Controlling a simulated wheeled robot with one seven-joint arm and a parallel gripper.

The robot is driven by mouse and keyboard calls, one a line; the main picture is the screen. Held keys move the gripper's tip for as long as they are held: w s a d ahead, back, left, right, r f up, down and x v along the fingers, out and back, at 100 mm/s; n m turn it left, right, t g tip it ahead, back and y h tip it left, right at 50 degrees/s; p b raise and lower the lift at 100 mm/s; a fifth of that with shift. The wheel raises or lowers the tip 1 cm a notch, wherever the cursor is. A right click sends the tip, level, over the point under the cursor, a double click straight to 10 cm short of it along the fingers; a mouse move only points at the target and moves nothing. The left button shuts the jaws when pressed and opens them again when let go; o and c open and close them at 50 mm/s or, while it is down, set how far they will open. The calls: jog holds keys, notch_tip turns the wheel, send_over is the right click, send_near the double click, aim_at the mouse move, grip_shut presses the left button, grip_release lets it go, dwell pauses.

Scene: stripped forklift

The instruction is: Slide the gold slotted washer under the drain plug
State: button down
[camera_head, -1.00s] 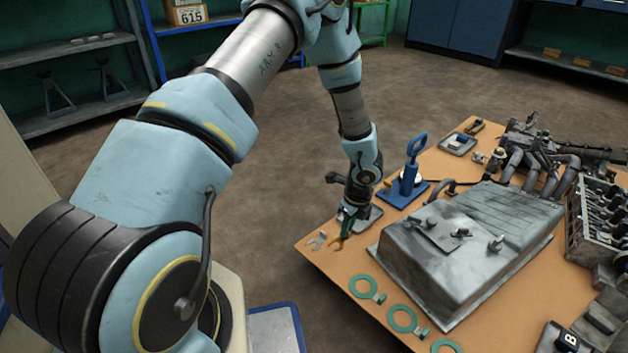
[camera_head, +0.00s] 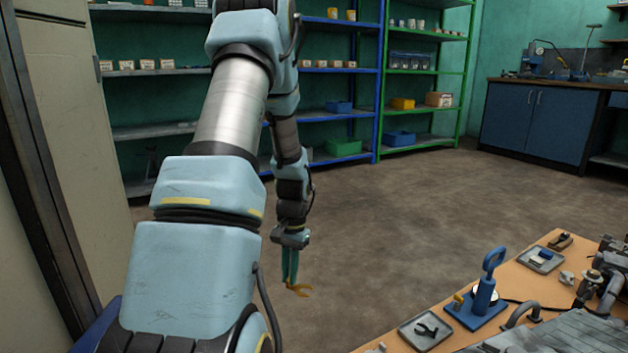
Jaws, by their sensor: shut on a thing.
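My gripper (camera_head: 290,277) hangs fingers down, left of the table, over open floor. Its teal fingers are shut on the gold slotted washer (camera_head: 299,290), which sticks out at the fingertips with its open slot toward the right. The washer touches nothing else that I can see. Only the far part of the grey metal pan (camera_head: 590,332) shows, at the bottom right corner. I cannot make out the drain plug in this view.
The wooden table (camera_head: 480,328) fills the lower right. On it are a grey tray (camera_head: 408,338) with a dark forked piece, a blue hand-pump stand (camera_head: 484,297) and another small tray (camera_head: 550,259). Shelves line the back wall. The floor between is clear.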

jog(key=s+a+r+n+p, duration=0.1)
jog(key=a+r+n+p, duration=0.1)
jog(key=r+p, duration=1.3)
jog(key=s+a+r+n+p, duration=0.1)
jog(key=a+r+n+p, duration=0.1)
jog(key=r+p, duration=1.3)
jog(key=p, duration=0.8)
jog(key=shift+s+r+n+h, duration=0.15)
jog(key=shift+s+n+h, duration=0.15)
jog(key=shift+n+h, duration=0.1)
